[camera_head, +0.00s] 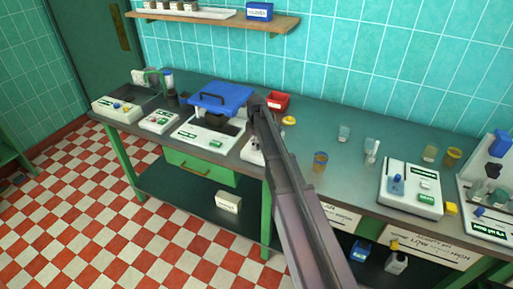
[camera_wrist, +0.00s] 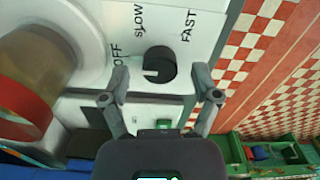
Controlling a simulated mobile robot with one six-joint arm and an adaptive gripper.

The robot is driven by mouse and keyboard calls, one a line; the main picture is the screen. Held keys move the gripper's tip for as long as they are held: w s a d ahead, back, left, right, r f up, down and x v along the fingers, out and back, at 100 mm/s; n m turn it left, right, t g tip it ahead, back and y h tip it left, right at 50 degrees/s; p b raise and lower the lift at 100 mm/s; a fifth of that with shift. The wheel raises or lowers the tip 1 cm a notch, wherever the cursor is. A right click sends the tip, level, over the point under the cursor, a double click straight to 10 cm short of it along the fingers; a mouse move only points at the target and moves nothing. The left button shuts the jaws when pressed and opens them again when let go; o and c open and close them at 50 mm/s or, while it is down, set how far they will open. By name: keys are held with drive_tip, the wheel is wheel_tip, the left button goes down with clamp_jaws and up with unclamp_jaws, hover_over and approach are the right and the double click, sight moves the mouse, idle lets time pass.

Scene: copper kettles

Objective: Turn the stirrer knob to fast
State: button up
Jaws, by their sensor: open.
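The stirrer knob (camera_wrist: 160,64) is a round black knob on a white panel in the wrist view. The panel is printed OFF, SLOW and FAST around it. A pale mark on the knob points left, towards the OFF side. My gripper (camera_wrist: 160,72) is open, its two fingers apart on either side of the knob as seen from the wrist; I cannot tell how far above it they are, and no contact shows. In the head view my arm hides most of the stirrer (camera_head: 250,152), and the knob cannot be made out.
A brownish vessel (camera_wrist: 40,65) with a red band stands on the white round plate (camera_wrist: 88,28) beside the knob.

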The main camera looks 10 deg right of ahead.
drive_tip(key=shift+f, duration=0.25)
drive_tip(key=shift+c, duration=0.2)
clamp_jaws()
